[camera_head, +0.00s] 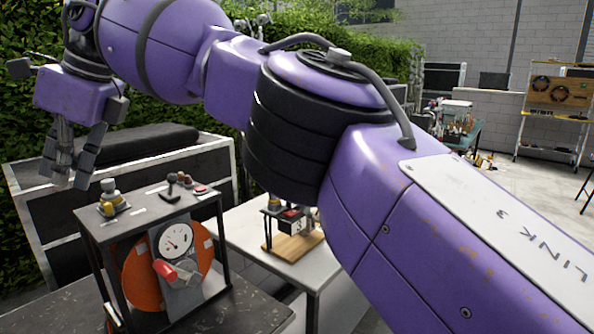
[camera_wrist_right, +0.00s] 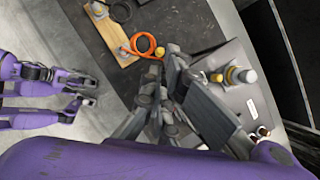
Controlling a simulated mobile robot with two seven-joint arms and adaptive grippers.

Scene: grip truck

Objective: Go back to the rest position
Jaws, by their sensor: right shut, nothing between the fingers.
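My right arm crosses the head view from the lower right to the upper left. Its right gripper (camera_head: 68,172) hangs fingers-down at the far left, above and left of the black-framed control stand (camera_head: 140,222). The right gripper is shut and holds nothing. The left gripper does not show in the head view.
The stand carries a yellow-based knob (camera_head: 112,200), a gauge (camera_head: 175,240), a red handle (camera_head: 170,272) and an orange hose reel (camera_head: 135,275). A white table (camera_head: 245,232) with a wooden board (camera_head: 290,245) stands behind my arm. A hedge (camera_head: 30,120) is close at left.

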